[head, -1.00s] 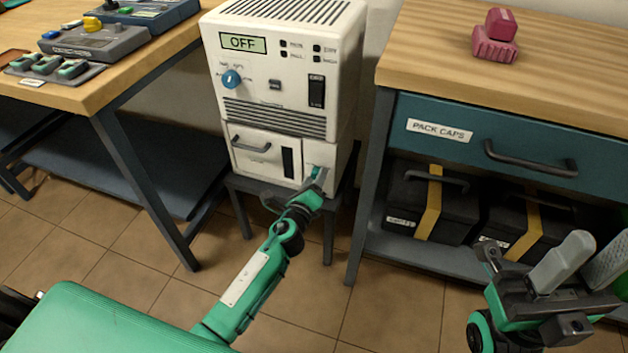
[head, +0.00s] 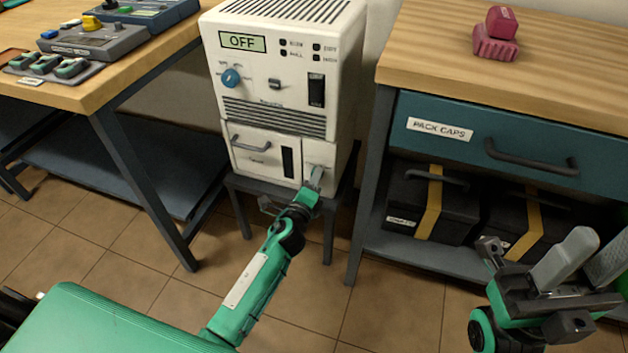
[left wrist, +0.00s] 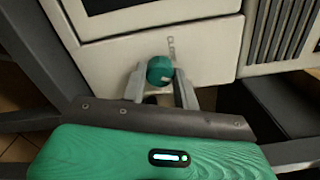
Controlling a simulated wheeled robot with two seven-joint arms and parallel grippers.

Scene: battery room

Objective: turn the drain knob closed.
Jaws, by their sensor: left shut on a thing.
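The drain knob (left wrist: 160,70) is a round teal knob on the lower right panel of the white dehumidifier-like unit (head: 275,90). In the left wrist view it sits between my left gripper's fingers, with a pale mark at its lower right. Partly readable lettering starting "CLO" stands beside it on the panel. My left gripper (left wrist: 160,88) is shut on the knob; in the head view the gripper (head: 317,178) reaches that panel and hides the knob. My right gripper (head: 592,255) is at the lower right, empty, with its grey fingers apart.
The unit stands on a dark stand, its display reading "OFF". A left workbench (head: 90,95) holds several devices. The right bench (head: 440,45) has a "PACK CAPS" drawer (head: 465,140) and black cases (head: 400,205) below. Tiled floor lies open in front.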

